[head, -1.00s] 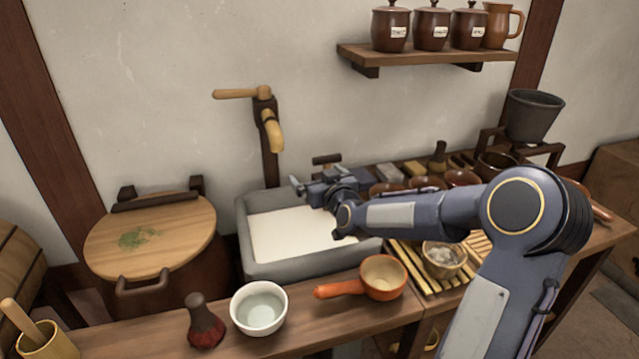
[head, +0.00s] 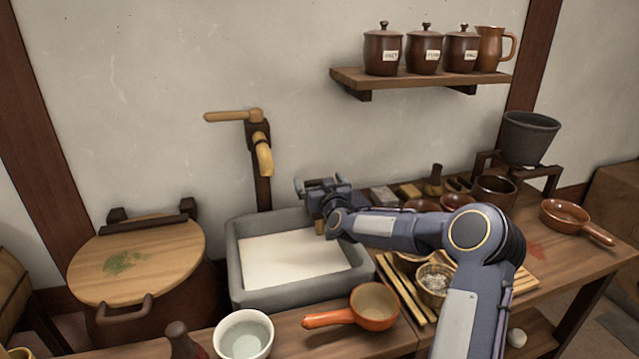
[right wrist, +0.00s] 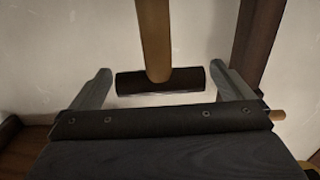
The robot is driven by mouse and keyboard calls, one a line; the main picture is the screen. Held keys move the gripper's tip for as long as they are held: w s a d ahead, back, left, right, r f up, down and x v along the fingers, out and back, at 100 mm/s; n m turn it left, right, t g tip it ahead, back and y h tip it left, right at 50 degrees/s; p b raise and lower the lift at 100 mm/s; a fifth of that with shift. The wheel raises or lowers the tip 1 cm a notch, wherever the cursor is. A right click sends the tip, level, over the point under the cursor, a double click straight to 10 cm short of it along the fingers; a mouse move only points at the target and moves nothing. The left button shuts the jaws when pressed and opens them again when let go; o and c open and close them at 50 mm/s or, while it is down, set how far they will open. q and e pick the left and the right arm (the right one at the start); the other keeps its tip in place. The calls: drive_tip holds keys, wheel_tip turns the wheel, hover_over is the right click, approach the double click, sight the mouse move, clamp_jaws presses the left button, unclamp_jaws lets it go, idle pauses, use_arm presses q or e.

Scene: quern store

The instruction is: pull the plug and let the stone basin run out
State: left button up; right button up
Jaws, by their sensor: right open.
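The grey stone basin (head: 238,283) stands below the wall tap and holds a flat, whitish liquid (head: 292,258). My right gripper (head: 320,186) is over the basin's back right part. In the right wrist view its two fingers are open, one on each side of a dark crossbar (right wrist: 135,82) with a wooden stem (right wrist: 153,35). This looks like the plug's handle. I see gaps between the fingers and the bar's ends. In the head view my gripper mostly hides the handle, and the plug's lower end is not visible. My left gripper is not in view.
A tap (head: 263,155) with a wooden lever (head: 232,116) is behind the basin. An orange pan (head: 372,306) and a white bowl (head: 244,336) stand at the front. A lidded tub (head: 135,262) is to the left. A jar shelf (head: 420,78) hangs above.

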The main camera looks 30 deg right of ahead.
drive_tip(key=c, duration=1)
wheel_tip(320, 180, up, 4)
drive_tip(key=shift+f+p, duration=0.1)
drive_tip(key=shift+p, duration=0.55)
drive_tip(key=shift+r, duration=0.3)
drive_tip(key=o, duration=1)
drive_tip(key=shift+s+f, duration=0.15)
drive_tip(key=shift+s, duration=0.05)
drive_tip(key=b+v, duration=0.1)
drive_tip(key=v, duration=0.6)
drive_tip(key=shift+s, duration=0.25)
